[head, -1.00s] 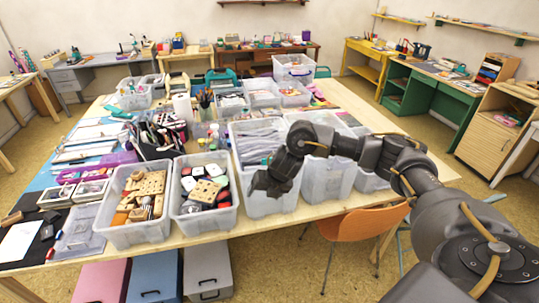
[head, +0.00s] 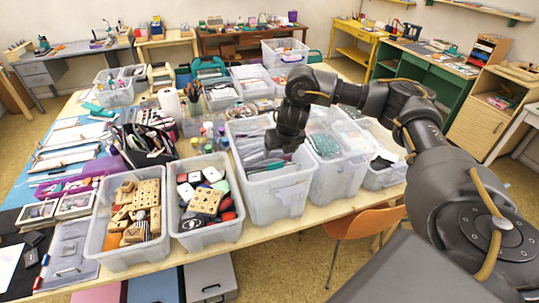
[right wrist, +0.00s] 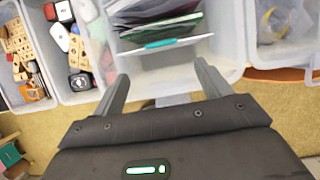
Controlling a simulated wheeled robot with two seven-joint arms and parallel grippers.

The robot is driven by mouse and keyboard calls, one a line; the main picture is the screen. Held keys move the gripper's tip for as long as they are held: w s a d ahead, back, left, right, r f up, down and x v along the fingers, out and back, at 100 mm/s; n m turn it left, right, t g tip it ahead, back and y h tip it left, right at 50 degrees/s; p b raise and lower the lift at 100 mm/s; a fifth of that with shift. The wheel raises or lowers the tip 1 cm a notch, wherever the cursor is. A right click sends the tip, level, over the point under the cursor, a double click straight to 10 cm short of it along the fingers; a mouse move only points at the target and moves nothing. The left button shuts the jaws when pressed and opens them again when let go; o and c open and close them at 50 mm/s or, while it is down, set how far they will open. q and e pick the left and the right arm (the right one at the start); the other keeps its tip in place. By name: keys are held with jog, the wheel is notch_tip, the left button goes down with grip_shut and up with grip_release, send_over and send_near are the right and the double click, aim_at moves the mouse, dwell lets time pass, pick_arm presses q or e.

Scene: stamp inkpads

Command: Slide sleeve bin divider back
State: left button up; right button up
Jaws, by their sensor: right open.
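The sleeve bin (head: 280,197) is a clear plastic bin holding upright sleeves (right wrist: 165,15), near the table's front edge. A pale divider with a teal strip (right wrist: 165,43) stands across it in front of the sleeves in the right wrist view. In front of the divider, the bin's near part is empty. My right gripper (head: 278,152) is over the bin in the head view, pointing down. In the right wrist view my right gripper (right wrist: 161,73) is open, its fingers apart on either side of the bin's near end, with nothing between them. My left gripper is not in view.
A bin of wooden blocks (head: 95,235) and a bin of stamps (head: 178,222) stand to the left. Another clear bin (head: 338,178) stands close on the right. An orange chair (head: 365,222) is at the table's front edge.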

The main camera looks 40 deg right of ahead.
aim_at(276, 164)
jog(key=b+x, duration=0.1)
jog(key=x, duration=0.5)
jog(key=b+x, duration=0.1)
jog(key=x, duration=0.2)
jog(key=shift+w+d+r+b, duration=0.15)
jog(key=shift+w+d+b, duration=0.1)
jog(key=shift+b, duration=0.1)
jog(key=shift+w+f, duration=0.1)
jog(key=shift+f, duration=0.55)
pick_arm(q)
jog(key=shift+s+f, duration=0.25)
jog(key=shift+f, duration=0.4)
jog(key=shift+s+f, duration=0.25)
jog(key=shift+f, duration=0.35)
pick_arm(e)
jog(key=shift+w+f, duration=0.15)
jog(key=shift+f, duration=0.05)
